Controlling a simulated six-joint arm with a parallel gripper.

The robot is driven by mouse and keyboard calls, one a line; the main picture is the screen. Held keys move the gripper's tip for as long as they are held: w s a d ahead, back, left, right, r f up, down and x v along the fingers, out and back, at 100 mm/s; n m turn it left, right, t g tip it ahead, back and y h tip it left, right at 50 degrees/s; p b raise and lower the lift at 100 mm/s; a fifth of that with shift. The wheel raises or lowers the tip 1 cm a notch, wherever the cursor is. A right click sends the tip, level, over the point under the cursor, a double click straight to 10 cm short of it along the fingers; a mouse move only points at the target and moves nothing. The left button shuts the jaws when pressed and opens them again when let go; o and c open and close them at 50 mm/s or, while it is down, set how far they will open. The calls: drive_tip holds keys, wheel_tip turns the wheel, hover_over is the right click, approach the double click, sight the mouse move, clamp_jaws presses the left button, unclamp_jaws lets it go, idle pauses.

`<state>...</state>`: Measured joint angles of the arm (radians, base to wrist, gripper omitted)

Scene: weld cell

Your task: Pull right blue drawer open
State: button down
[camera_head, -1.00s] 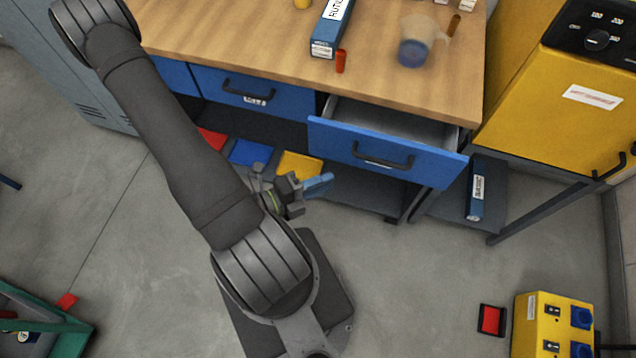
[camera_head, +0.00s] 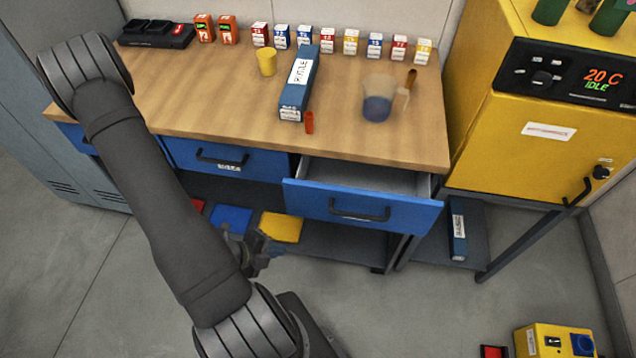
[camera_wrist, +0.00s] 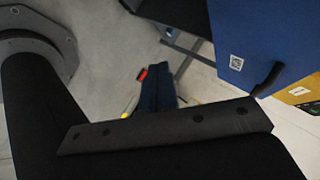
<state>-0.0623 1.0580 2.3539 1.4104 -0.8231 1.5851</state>
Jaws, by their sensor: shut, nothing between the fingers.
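The right blue drawer (camera_head: 310,196) stands pulled out from under the wooden worktop, with its pale inside (camera_head: 370,176) showing. Its black handle (camera_head: 360,214) is free, with nothing on it. My gripper (camera_head: 268,252) is left of and below the drawer front, apart from the handle. It is shut and empty; my forearm partly hides it. In the wrist view a blue panel (camera_wrist: 255,40) with a black handle (camera_wrist: 268,80) shows at the upper right. I cannot tell for sure that this is the same drawer.
The left blue drawer (camera_head: 260,175) is closed. Red, blue and yellow pieces, such as the yellow one (camera_head: 282,228), lie on the lower shelf. The worktop (camera_head: 215,110) holds a blue box (camera_head: 297,92), a jug (camera_head: 378,105) and several small boxes. A yellow oven (camera_head: 540,140) stands right.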

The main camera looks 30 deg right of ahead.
drive_tip(key=w+a+f+n+t+y, duration=0.1)
drive_tip(key=w+a+n+y, duration=0.2)
drive_tip(key=w, duration=0.4)
drive_tip(key=w+a+f+n+t+y, duration=0.1)
drive_tip(key=w+f+n+y, duration=0.1)
drive_tip(key=w+n+y, duration=0.3)
drive_tip(key=w+d+r+n+y, duration=0.3)
drive_tip(key=w+r+n, duration=0.2)
drive_tip(key=w+r, duration=0.2)
drive_tip(key=s+d+r+n+g, duration=0.2)
drive_tip(key=s+d+r+n, duration=0.35)
drive_tip(key=d+r, duration=0.45)
drive_tip(key=s+d+r+n+g, duration=0.2)
drive_tip(key=s+d+r+n, duration=0.35)
drive_tip(key=d+r, duration=0.4)
drive_tip(key=d+x, duration=0.1)
drive_tip(key=x, duration=1)
drive_tip(key=shift+d+f+m, duration=0.2)
drive_tip(key=shift+f+m, duration=0.1)
drive_tip(key=shift+m, duration=0.1)
drive_tip(key=s+a, duration=1.3)
drive_tip(key=a, duration=0.1)
drive_tip(key=shift+s, duration=0.4)
drive_tip(key=shift+d+r, duration=0.1)
